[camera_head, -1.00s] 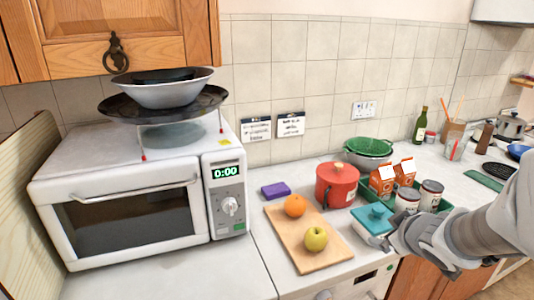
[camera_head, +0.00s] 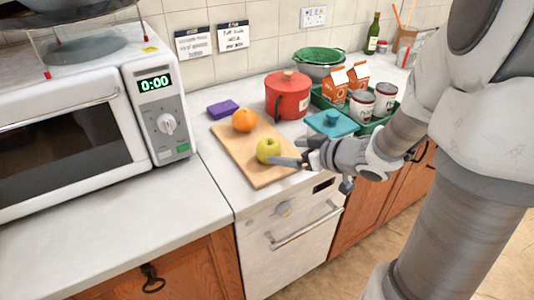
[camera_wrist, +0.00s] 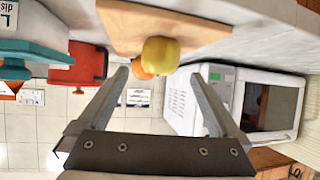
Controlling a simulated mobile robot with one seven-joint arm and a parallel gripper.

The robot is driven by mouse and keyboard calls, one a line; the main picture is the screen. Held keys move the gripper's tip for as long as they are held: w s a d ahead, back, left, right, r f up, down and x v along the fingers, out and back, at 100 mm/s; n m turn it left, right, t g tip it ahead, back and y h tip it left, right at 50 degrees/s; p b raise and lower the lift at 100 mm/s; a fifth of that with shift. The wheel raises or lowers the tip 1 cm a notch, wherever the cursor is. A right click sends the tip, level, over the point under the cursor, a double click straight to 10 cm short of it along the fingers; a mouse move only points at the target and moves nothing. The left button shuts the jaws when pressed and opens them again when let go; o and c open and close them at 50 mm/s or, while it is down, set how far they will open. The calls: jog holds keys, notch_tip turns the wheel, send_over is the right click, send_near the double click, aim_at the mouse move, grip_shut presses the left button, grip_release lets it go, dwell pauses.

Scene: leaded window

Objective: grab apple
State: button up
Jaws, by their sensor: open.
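A yellow-green apple (camera_head: 268,150) sits on a wooden cutting board (camera_head: 250,172) on the counter. My gripper (camera_head: 290,161) is beside the apple on its right, with the fingers level with it. In the wrist view the apple (camera_wrist: 160,56) shows just ahead of the fingertips, in line with the gap between them. The two fingers of my gripper (camera_wrist: 160,76) are spread wide with nothing between them. I cannot tell whether a finger touches the apple.
An orange (camera_head: 244,120) sits behind the apple on the board. A red pot (camera_head: 288,95), a teal lidded dish (camera_head: 331,123) and a green tray with cartons and cans stand to the right. A microwave (camera_head: 70,140) stands left; the counter between is clear.

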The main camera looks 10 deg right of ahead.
aim_at(269, 149)
jog(key=b+x, duration=0.3)
jog(key=x, duration=0.5)
jog(key=shift+w+a, duration=0.25)
jog(key=shift+w, duration=0.05)
jog(key=c, duration=1.3)
